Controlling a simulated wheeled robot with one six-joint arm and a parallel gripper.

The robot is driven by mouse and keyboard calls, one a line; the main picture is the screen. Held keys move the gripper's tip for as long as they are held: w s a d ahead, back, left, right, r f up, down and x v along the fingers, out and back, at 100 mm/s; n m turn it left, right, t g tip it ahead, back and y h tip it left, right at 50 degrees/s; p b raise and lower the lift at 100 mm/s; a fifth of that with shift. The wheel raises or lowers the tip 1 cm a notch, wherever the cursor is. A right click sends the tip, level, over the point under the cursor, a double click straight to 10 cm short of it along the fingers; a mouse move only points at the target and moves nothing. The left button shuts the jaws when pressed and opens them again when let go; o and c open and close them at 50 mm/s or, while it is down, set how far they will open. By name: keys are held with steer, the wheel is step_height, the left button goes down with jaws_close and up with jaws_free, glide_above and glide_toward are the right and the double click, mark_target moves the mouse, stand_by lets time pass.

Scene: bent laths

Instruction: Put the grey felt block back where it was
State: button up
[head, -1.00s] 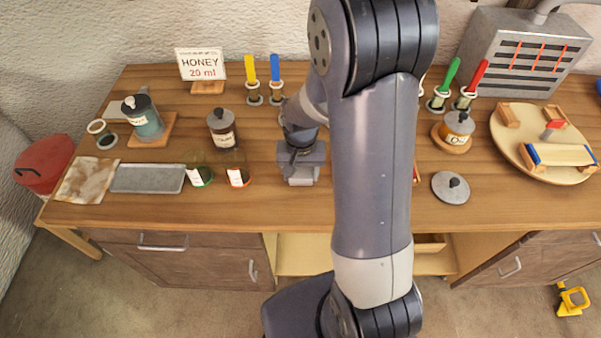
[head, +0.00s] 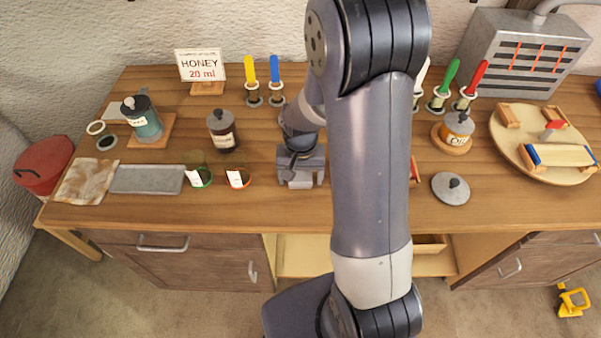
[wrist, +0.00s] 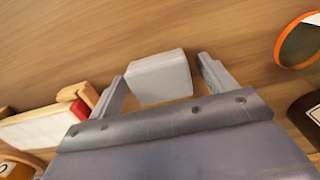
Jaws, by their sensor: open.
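The grey felt block (wrist: 160,78) lies on the wooden tabletop in the wrist view, a plain pale grey box. My gripper (wrist: 161,70) is open, with one finger on each side of the block. A gap shows between the block and the right finger; the left finger is very close to the block or touching it, I cannot tell which. In the head view my gripper (head: 301,181) is low over the front middle of the table, and the block is hard to make out between its fingers.
A glass with an orange rim (head: 238,178) stands left of my gripper, beside a green-rimmed glass (head: 199,177). A dark jar (head: 222,131) stands behind them. A wooden piece with a red end (wrist: 70,112) is on the other side, mostly behind my arm. A grey lid (head: 451,188) lies farther right.

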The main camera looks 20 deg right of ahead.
mark_target(301, 176)
step_height(301, 176, up, 12)
steer(key=shift+r+b, duration=0.2)
steer(key=shift+b, duration=0.1)
stand_by(0.5)
